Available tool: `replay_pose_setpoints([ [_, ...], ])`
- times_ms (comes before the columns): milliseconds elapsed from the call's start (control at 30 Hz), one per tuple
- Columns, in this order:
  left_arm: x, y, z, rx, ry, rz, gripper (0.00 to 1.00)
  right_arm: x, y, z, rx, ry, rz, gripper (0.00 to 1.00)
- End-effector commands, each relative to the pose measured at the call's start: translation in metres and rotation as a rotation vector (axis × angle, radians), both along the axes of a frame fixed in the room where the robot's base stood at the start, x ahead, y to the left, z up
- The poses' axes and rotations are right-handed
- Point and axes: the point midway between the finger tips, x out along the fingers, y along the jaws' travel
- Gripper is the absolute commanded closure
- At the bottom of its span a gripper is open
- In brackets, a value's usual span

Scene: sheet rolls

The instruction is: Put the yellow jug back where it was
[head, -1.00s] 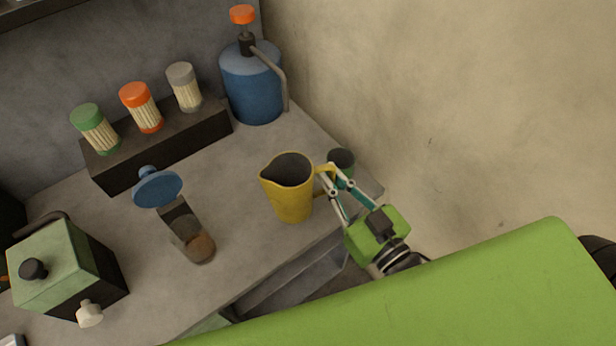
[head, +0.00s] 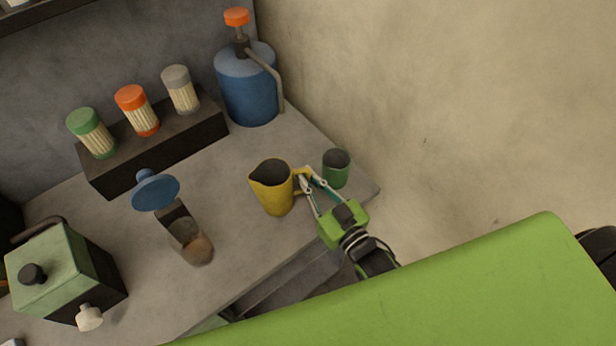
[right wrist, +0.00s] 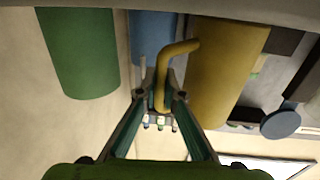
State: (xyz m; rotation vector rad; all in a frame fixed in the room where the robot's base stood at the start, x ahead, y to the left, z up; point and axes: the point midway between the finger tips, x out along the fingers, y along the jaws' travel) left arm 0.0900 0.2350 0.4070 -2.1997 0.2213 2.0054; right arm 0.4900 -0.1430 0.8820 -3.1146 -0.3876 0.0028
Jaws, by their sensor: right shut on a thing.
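The yellow jug (head: 275,192) is upright at the middle right of the grey counter, its spout to the left and its handle to the right. My right gripper (head: 304,183) is shut on the jug's handle. In the right wrist view the yellow handle (right wrist: 163,90) runs between the two fingertips (right wrist: 162,95), with the jug's body (right wrist: 222,75) to the right. I cannot tell whether the jug's base touches the counter. My left gripper does not show.
A green cup (head: 336,170) stands just right of the jug. A blue pump bottle (head: 247,88) stands behind. A dark rack (head: 155,151) with several shakers, a brewer with a blue lid (head: 155,190) and a green machine (head: 58,270) are left. An open drawer (head: 290,285) lies below the counter edge.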

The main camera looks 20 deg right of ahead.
Motion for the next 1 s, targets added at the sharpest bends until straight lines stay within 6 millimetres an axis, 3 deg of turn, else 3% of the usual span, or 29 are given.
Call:
replay_pose_setpoints([
  [267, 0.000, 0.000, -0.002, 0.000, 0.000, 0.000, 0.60, 0.000, 0.000, -0.002, 0.002, -0.003, 0.000, 1.00],
  [300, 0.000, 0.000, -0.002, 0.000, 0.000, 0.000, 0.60, 0.000, 0.000, -0.002, 0.000, 0.000, 0.000, 0.84],
  [333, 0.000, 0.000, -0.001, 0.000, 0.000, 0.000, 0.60, 0.000, 0.000, -0.002, 0.000, 0.000, 0.000, 0.76],
  [367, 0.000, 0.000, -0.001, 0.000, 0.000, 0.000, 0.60, 0.000, 0.000, -0.002, 0.000, 0.000, 0.000, 0.75],
  [733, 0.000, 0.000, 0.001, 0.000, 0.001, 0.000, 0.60, 0.000, 0.000, 0.002, 0.000, 0.000, 0.000, 0.75],
  [867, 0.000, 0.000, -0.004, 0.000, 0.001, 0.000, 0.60, -0.015, -0.004, -0.002, -0.001, 0.004, 0.000, 0.75],
  [1000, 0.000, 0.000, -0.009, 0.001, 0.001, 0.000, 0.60, -0.043, -0.011, -0.003, -0.001, 0.005, 0.000, 0.75],
])
